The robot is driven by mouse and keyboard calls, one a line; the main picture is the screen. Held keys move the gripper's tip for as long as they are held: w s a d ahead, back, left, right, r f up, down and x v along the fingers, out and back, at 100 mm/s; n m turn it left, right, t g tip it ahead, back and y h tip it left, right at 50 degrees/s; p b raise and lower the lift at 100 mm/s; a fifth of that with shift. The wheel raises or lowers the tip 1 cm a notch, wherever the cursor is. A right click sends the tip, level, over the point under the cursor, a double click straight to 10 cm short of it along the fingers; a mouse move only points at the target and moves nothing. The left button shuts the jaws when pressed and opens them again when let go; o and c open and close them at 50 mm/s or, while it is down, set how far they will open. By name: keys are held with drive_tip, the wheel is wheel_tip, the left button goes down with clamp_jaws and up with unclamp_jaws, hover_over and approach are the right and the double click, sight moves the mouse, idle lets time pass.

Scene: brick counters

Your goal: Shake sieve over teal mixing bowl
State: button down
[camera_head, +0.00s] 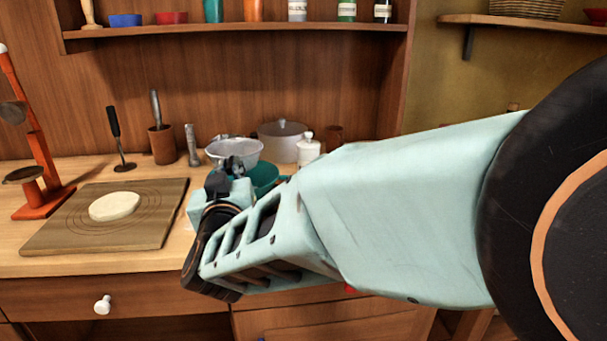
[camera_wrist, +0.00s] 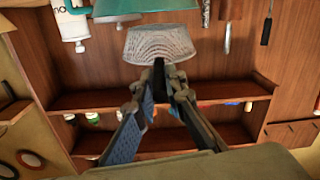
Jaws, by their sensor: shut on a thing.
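The sieve (camera_head: 234,151) is a grey mesh bowl with its open side up in the head view. My gripper (camera_head: 230,168) is shut on the sieve at its near side. In the wrist view, which is upside down, the fingertips (camera_wrist: 165,70) meet at the rim of the sieve (camera_wrist: 160,44). The teal mixing bowl (camera_head: 264,176) stands on the counter, partly hidden by my gripper and arm. In the wrist view the teal bowl (camera_wrist: 140,7) is cut by the top edge, close to the sieve. The sieve appears to be above the bowl.
A wooden board (camera_head: 80,233) with flat pale dough (camera_head: 114,207) lies at left. A utensil cup (camera_head: 162,145), a grey lidded pot (camera_head: 283,143) and a white bottle (camera_head: 308,150) stand at the back. A shelf (camera_head: 330,29) hangs above.

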drive_tip(key=d, duration=0.3)
drive_tip(key=shift+w+r+b, duration=0.15)
drive_tip(key=shift+w+b, duration=0.2)
drive_tip(key=shift+b, duration=0.05)
idle(0.4)
drive_tip(key=shift+r+p, duration=1.65)
drive_tip(key=shift+r, duration=0.45)
